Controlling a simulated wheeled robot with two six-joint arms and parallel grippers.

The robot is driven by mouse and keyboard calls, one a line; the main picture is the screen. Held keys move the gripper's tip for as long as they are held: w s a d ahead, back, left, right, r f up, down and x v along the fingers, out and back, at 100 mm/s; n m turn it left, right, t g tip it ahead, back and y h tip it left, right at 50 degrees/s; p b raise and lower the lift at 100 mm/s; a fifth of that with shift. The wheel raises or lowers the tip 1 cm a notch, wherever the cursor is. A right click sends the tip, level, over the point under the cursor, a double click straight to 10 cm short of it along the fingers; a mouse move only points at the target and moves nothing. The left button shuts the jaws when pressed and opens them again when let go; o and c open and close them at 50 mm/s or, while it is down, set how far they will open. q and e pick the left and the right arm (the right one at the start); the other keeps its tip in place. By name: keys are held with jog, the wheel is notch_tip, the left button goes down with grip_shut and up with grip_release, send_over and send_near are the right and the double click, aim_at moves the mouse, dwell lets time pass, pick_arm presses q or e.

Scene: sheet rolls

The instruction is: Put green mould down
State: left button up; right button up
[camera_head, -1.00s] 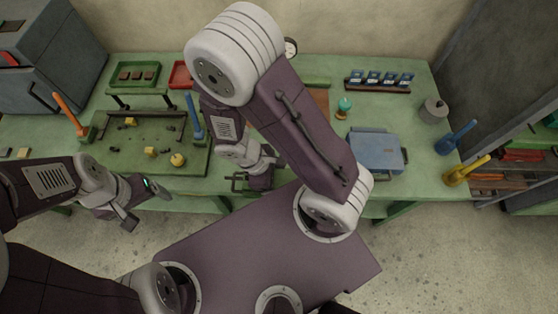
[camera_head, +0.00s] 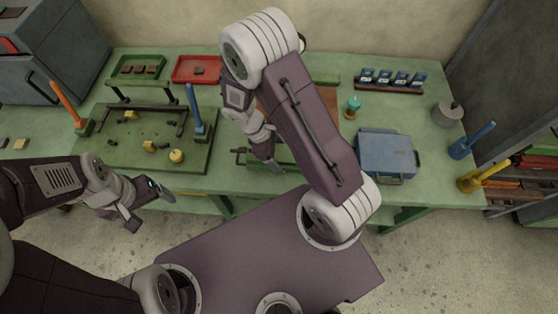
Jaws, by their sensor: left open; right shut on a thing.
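The green mould (camera_head: 285,157) is a low green piece with a dark handle (camera_head: 239,155) sticking out at its left. It is over the front part of the green table (camera_head: 335,186), mostly hidden by my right arm. My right gripper (camera_head: 274,164) is shut on it, pointing down. I cannot tell whether the mould touches the table. My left gripper (camera_head: 148,207) is open and empty, off the front edge of the table at the left.
A green board (camera_head: 130,160) with posts and small yellow pieces lies left. A blue box (camera_head: 387,153) stands right, with a teal object (camera_head: 352,107) behind it. A red tray (camera_head: 200,70) and green tray (camera_head: 138,68) lie at the back left.

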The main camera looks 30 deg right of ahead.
jog(key=shift+f+b, duration=2.1)
jog(key=shift+b, duration=0.1)
jog(key=shift+r, duration=0.2)
jog(key=shift+f, duration=0.1)
